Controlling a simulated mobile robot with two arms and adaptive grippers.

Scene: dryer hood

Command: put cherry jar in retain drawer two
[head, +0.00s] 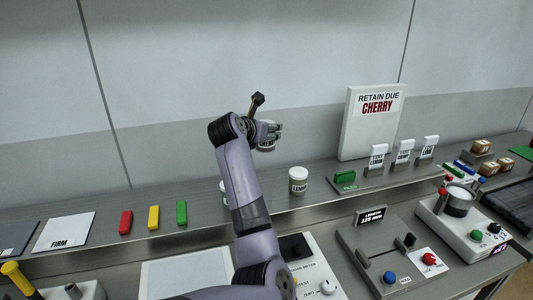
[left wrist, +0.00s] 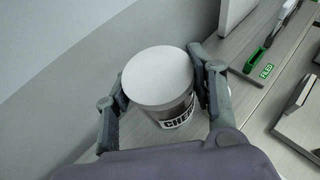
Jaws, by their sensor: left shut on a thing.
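My left gripper (head: 268,134) is shut on a jar with a white lid and a label that begins "CHE", the cherry jar (left wrist: 158,78). In the left wrist view one finger is on each side of the jar. In the head view the gripper is above the back shelf (head: 330,208), and the hand mostly hides the jar. A sign (head: 374,120) reading "RETAIN DUE CHERRY" stands at the back right. I cannot make out any retain drawer. My right gripper is out of view.
A lemon jar (head: 298,181) stands on the shelf, with another jar (head: 224,188) partly behind my arm. Red, yellow and green blocks (head: 154,217) lie left. Control boxes (head: 385,255) fill the front right.

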